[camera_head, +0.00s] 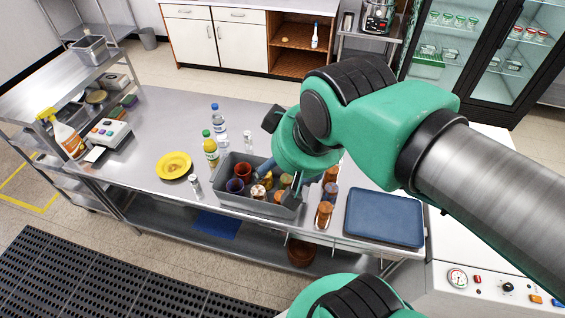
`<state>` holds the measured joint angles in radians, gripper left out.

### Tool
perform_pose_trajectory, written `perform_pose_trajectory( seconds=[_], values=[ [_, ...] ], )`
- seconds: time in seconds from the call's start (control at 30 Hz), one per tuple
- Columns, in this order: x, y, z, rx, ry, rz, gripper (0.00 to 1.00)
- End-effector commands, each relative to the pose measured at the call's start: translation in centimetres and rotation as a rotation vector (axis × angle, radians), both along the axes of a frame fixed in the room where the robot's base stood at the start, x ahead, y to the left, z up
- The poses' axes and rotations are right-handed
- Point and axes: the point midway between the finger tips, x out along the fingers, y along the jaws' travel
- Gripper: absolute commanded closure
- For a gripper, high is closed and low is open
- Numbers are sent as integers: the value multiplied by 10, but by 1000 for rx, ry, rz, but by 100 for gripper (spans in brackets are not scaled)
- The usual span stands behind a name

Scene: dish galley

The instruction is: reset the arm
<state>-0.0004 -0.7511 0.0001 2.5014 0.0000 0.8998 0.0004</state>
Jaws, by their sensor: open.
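My gripper (280,181) shows in the head view above the grey tub (272,206) on the steel table, partly hidden by my green wrist. Its fingers look apart and I see nothing held between them. The tub holds a red cup (243,171), a dark purple cup (235,185) and several small jars (258,192). The fingers overlap the tub's contents in the picture; I cannot tell whether they touch anything. My arm reaches in from the right and hides part of the table behind the tub.
A yellow plate (174,165), a juice bottle (210,148) and a water bottle (219,125) stand left of the tub. A spray bottle (66,136) stands far left. The table's left middle is fairly clear.

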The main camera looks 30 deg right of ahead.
Motion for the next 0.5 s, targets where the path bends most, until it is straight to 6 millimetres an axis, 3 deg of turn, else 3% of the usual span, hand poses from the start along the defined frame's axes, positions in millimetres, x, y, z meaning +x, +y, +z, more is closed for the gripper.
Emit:
perform_pose_trajectory(
  seconds=[0.27, 0.5],
  values=[
    [0, 0, 0, 0, 0, 0, 33],
    [0, 0, -17, 0, 0, 0, 33]
  ],
)
